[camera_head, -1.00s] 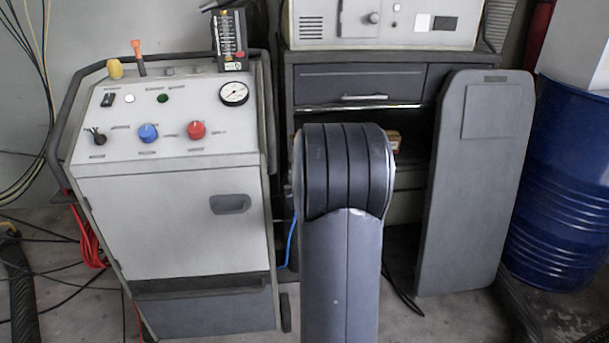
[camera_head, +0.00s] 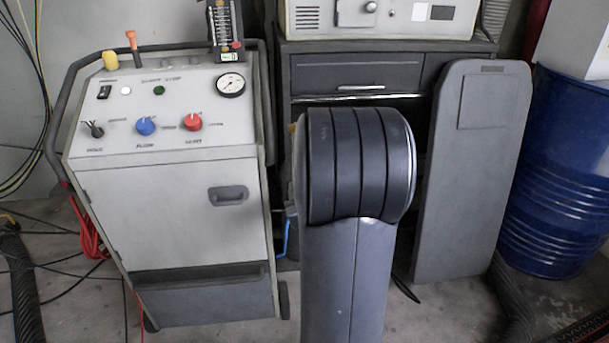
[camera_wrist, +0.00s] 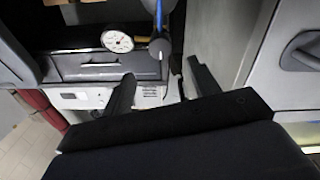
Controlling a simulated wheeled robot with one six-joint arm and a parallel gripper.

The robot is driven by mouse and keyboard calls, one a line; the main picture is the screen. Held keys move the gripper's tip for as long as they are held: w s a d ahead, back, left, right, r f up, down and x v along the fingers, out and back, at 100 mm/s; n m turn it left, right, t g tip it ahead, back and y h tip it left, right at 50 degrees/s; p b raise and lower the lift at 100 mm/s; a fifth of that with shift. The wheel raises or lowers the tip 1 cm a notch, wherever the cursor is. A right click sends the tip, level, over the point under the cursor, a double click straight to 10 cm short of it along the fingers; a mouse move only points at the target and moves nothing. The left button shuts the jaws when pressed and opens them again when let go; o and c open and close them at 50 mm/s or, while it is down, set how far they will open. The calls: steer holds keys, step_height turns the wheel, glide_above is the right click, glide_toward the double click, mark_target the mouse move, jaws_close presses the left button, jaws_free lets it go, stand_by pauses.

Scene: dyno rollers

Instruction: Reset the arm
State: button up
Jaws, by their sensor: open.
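My arm's dark ribbed joint and grey link stand in the middle of the head view; they hide the gripper there. In the wrist view my gripper (camera_wrist: 160,72) shows as two dark fingers spread apart, with nothing between them. Beyond the fingers in that view are a white round gauge (camera_wrist: 117,41), a grey drawer front (camera_wrist: 90,67) and a blue hose or cable. A light grey panel with a recessed handle (camera_wrist: 302,50) is at the right of the wrist view.
A grey control cart (camera_head: 165,200) with blue (camera_head: 146,126) and red (camera_head: 192,122) knobs stands left. A dark drawer cabinet (camera_head: 350,72) is behind my arm. A grey upright panel (camera_head: 470,180) and a blue drum (camera_head: 560,170) stand right. Cables and hoses lie on the floor at left.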

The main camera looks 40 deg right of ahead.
steer(key=shift+s+a, duration=0.3)
steer(key=shift+s, duration=0.15)
steer(key=w+d+m, duration=0.1)
steer(key=w+d, duration=0.4)
steer(key=w, duration=0.4)
steer(key=shift+d, duration=0.35)
steer(key=shift+w, duration=0.1)
steer(key=shift+f+b, duration=0.1)
steer(key=shift+b, duration=0.3)
